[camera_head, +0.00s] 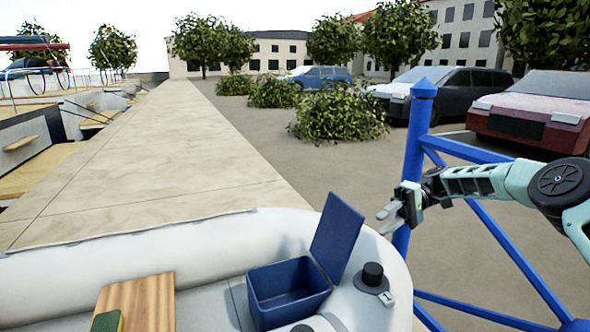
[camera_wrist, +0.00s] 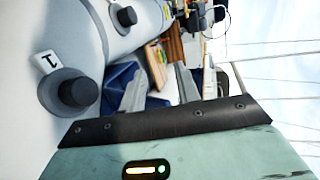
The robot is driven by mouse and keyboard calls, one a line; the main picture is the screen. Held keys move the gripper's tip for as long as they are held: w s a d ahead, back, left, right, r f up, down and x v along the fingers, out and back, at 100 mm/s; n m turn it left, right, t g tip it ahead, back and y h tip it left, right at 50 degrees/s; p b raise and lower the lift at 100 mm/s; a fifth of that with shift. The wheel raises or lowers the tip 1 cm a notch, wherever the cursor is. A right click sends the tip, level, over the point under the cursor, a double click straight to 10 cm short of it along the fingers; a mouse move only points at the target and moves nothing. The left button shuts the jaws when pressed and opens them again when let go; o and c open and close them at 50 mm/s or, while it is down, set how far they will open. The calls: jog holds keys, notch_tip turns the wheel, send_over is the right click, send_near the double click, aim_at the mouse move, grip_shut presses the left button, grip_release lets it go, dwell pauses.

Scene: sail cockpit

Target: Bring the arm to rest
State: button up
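My gripper (camera_head: 385,218) hangs in the air at the right of the head view, in front of a blue post and above the white inflatable boat's right end. Its two fingers are apart with nothing between them. The wrist view also shows the parted fingers (camera_wrist: 161,90). My arm reaches in from the right edge. Below and left of my gripper stands a blue box (camera_head: 285,295) with its lid (camera_head: 337,238) raised.
A blue post (camera_head: 416,140) with rails stands close behind my gripper. The white boat (camera_head: 215,245) holds a wooden board (camera_head: 148,300) with a green sponge-like block (camera_head: 107,321). A black knob (camera_head: 373,274) sits near the box. Paved quay (camera_head: 170,160) lies beyond.

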jog(key=s+a+r+n+t+h+p, duration=0.15)
jog(key=s+a+r+h, duration=0.25)
jog(key=s+a, duration=0.45)
jog(key=s+a+r+g+h+p, duration=0.1)
jog(key=s+a+r+h+p, duration=0.25)
jog(key=s+a, duration=0.55)
jog(key=s+d+r+t+h+p, duration=0.1)
jog(key=s+d+t+h, duration=0.1)
jog(key=s, duration=0.9)
jog(key=s+d+r+t+h+p, duration=0.2)
jog(key=s+d+t, duration=0.3)
jog(key=s, duration=0.7)
jog(key=shift+d+r+n+h, duration=0.15)
jog(key=shift+d+n+h, duration=0.25)
jog(key=shift+d, duration=0.8)
